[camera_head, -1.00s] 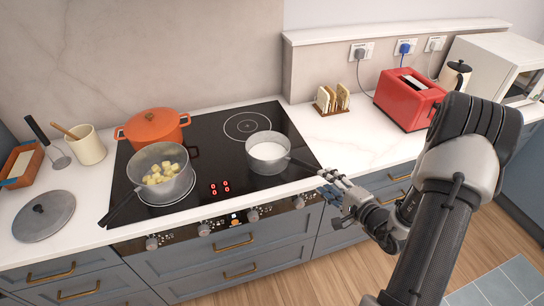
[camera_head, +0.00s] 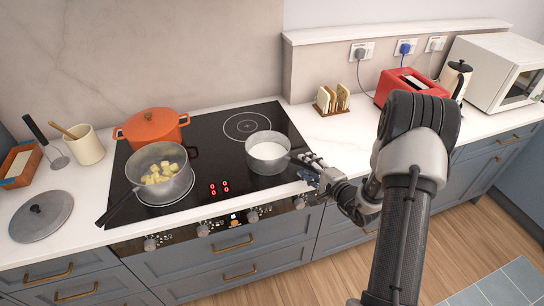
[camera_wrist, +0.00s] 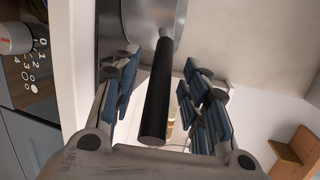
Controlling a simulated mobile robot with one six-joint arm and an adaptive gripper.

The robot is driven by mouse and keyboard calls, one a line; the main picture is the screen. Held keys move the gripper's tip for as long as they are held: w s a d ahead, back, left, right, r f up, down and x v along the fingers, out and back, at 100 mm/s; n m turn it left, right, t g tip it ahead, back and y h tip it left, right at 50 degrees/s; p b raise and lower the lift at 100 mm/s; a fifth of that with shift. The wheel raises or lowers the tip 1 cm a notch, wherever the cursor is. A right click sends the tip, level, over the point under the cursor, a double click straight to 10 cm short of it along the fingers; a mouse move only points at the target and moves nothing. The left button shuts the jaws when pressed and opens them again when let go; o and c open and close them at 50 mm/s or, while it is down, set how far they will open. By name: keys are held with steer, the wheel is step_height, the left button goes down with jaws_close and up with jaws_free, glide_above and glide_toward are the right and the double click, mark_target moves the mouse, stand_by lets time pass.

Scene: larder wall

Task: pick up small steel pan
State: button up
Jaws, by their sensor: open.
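The small steel pan (camera_head: 267,153) holds something white and stands on the front right of the black hob. Its black handle (camera_wrist: 161,95) points right, toward my gripper (camera_head: 309,166). In the wrist view my gripper (camera_wrist: 160,103) is open, with its blue-padded fingers on either side of the handle and gaps showing between pads and handle. Part of the pan's steel body (camera_wrist: 152,20) shows at the top of the wrist view. In the head view the fingers hide most of the handle.
A larger pan with pale cubes (camera_head: 160,174) and an orange pot (camera_head: 153,128) stand on the hob's left. A toast rack (camera_head: 331,101) and red toaster (camera_head: 410,85) stand behind right. The hob's back right ring (camera_head: 246,126) is bare.

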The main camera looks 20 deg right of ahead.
steer(key=shift+c, duration=0.2)
jaws_close()
stand_by(0.7)
steer(key=shift+r, duration=0.15)
